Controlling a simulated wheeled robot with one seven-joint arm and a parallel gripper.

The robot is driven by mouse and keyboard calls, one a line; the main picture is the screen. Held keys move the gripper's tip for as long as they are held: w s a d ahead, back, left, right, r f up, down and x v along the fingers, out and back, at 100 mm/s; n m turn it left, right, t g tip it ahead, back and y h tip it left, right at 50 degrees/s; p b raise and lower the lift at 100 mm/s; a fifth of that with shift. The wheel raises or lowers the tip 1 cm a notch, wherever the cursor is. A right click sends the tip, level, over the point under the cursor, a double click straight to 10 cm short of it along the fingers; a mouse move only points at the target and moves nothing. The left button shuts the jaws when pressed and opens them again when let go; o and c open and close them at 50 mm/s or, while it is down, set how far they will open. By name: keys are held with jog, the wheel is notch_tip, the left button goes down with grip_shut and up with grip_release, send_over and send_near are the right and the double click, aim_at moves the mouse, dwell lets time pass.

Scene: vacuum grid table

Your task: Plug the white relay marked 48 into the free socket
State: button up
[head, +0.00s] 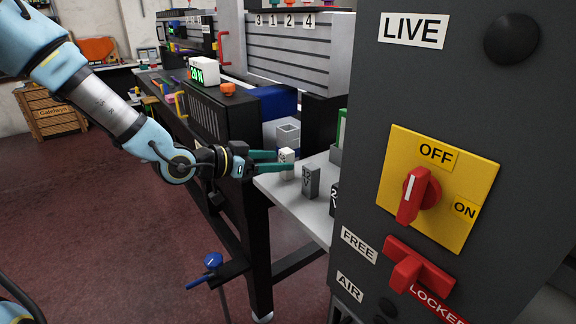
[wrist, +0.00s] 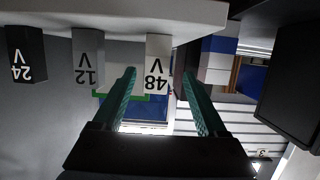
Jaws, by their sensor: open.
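The white relay marked 48 V (wrist: 158,60) stands on a pale shelf (head: 268,183), near its left end. In the wrist view, which is upside down, it shows between the two green fingers of my gripper (wrist: 158,72). The fingers are open, with gaps visible on both sides at their tips. In the head view my gripper (head: 280,162) reaches in from the left at the white relay (head: 287,157). A grey relay marked 12 V (wrist: 87,55) and a black one marked 24 V (wrist: 27,54) stand beside it. I cannot make out the free socket.
A dark cabinet (head: 480,90) fills the right of the head view. It carries a red OFF/ON knob (head: 417,194) and a red lever (head: 412,270) between FREE and LOCKED labels. An open-topped grey block (head: 288,134) stands behind the relays. A green-edged part (head: 341,128) is partly hidden.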

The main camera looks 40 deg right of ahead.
aim_at(294, 161)
jog(key=shift+d+f, duration=0.25)
jog(key=shift+d, duration=0.45)
jog(key=x, duration=0.2)
jog(key=p+x, duration=0.1)
jog(key=x, duration=0.1)
jog(key=shift+s+d, duration=0.1)
jog(key=shift+s, duration=0.25)
jog(key=shift+d+f, duration=0.25)
jog(key=shift+d, duration=0.2)
grip_shut()
